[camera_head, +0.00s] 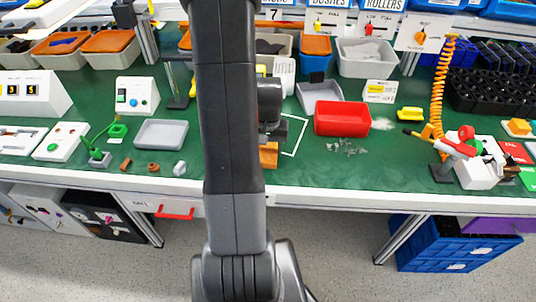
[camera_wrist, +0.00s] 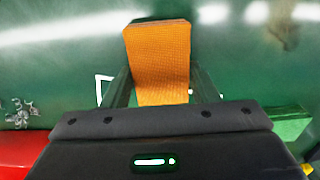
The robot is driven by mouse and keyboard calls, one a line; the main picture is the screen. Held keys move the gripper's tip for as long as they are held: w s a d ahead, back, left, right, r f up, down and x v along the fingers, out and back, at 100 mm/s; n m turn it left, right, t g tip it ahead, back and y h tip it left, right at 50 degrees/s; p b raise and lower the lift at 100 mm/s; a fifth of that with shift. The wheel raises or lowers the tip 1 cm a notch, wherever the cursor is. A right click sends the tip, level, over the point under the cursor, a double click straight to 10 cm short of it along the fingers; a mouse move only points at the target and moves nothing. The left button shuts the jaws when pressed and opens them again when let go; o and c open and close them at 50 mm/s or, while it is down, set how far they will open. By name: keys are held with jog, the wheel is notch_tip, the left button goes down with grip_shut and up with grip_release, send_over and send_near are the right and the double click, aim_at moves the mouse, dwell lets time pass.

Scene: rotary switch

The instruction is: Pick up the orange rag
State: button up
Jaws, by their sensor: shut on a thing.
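The orange rag (camera_wrist: 158,55) is a flat-sided, block-like orange piece with a woven texture. In the wrist view it stands out between the two fingers of my gripper (camera_wrist: 160,92), which is shut on it. In the head view a small part of the rag (camera_head: 268,155) shows beside my arm, near the front of the green bench. My gripper (camera_head: 272,132) is mostly hidden behind my arm there. I cannot tell whether the rag touches the bench.
A red bin (camera_head: 342,118) stands close to the right of my gripper, with grey scraps (camera_head: 345,147) in front of it. A grey tray (camera_head: 161,134) lies to the left.

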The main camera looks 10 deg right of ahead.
aim_at(268, 150)
notch_tip(268, 150, up, 10)
dwell(0.6)
